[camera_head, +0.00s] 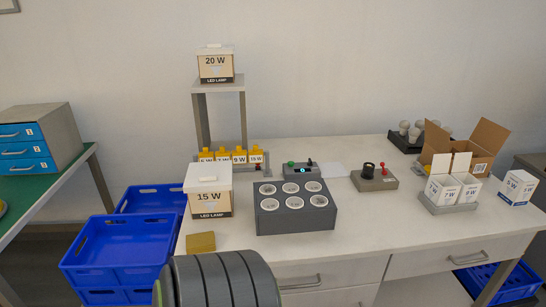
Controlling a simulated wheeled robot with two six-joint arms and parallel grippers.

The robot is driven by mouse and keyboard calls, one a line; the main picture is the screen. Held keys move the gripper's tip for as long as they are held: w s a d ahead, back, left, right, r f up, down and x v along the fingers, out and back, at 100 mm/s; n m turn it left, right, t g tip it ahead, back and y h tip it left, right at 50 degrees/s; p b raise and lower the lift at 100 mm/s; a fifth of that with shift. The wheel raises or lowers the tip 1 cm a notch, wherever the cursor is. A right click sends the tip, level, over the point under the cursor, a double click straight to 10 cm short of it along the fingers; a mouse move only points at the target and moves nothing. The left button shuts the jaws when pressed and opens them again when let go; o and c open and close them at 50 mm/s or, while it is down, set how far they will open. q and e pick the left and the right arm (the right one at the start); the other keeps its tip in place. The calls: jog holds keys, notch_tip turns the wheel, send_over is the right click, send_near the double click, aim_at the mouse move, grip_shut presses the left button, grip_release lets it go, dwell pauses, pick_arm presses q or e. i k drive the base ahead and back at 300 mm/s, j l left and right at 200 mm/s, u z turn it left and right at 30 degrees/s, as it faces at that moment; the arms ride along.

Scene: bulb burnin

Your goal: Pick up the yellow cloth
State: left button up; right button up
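A small mustard-yellow folded block (201,242), which looks like the yellow cloth, lies flat at the front left edge of the white table (365,220). It is just in front of the box marked 15 W (208,200). Nothing holds it. A dark grey ribbed shape at the bottom of the view rises close in front of the table, right of the cloth; it may be a part of me. Neither of my grippers can be made out in this view.
A grey socket block (295,222) stands right of the 15 W box. Behind are a control box (302,171) and a shelf stand (219,87). A red-lever box (374,180) and cartons (463,150) stand right. Blue crates (115,245) are left of the table.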

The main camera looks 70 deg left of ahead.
aim_at(205, 241)
jog(key=u, duration=2)
